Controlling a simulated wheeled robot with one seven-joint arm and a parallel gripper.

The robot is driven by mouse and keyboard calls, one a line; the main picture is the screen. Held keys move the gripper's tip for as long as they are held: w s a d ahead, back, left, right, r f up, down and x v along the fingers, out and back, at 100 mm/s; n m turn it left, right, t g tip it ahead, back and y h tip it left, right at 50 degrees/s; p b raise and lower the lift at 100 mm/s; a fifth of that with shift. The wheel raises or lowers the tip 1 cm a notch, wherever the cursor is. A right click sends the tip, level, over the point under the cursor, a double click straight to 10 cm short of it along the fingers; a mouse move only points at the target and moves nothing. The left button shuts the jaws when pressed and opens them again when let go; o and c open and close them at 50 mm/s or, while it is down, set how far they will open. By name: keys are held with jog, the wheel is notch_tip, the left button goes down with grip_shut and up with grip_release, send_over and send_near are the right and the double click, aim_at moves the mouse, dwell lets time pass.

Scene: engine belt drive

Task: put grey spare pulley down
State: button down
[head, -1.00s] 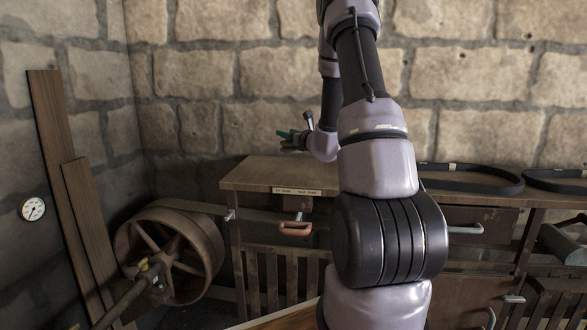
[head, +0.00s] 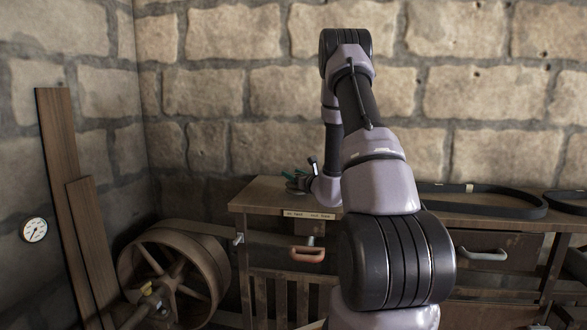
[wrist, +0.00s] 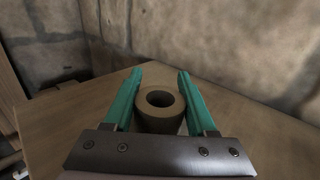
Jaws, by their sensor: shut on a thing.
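My gripper (wrist: 160,82) has teal fingers, one on each side of the grey spare pulley, and is shut on it. The pulley (wrist: 160,123) is a short, brownish-grey ring with a round hole, its axis roughly upright in the wrist view. Below it is the wooden bench top (wrist: 240,125); whether the pulley touches the wood I cannot tell. In the head view my gripper (head: 298,180) is low over the left end of the bench (head: 262,190). The pulley is too small and dark to make out clearly there.
Black belts (head: 470,197) lie on the bench to the right. A large spoked wheel (head: 172,275) stands left of the bench, with planks (head: 70,200) and a gauge (head: 34,230) farther left. The stone wall (head: 230,100) rises close behind the bench.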

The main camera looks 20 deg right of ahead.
jog(key=shift+f, duration=0.75)
jog(key=shift+f, duration=0.15)
jog(key=shift+c, duration=1)
grip_release()
jog(key=shift+f, duration=0.1)
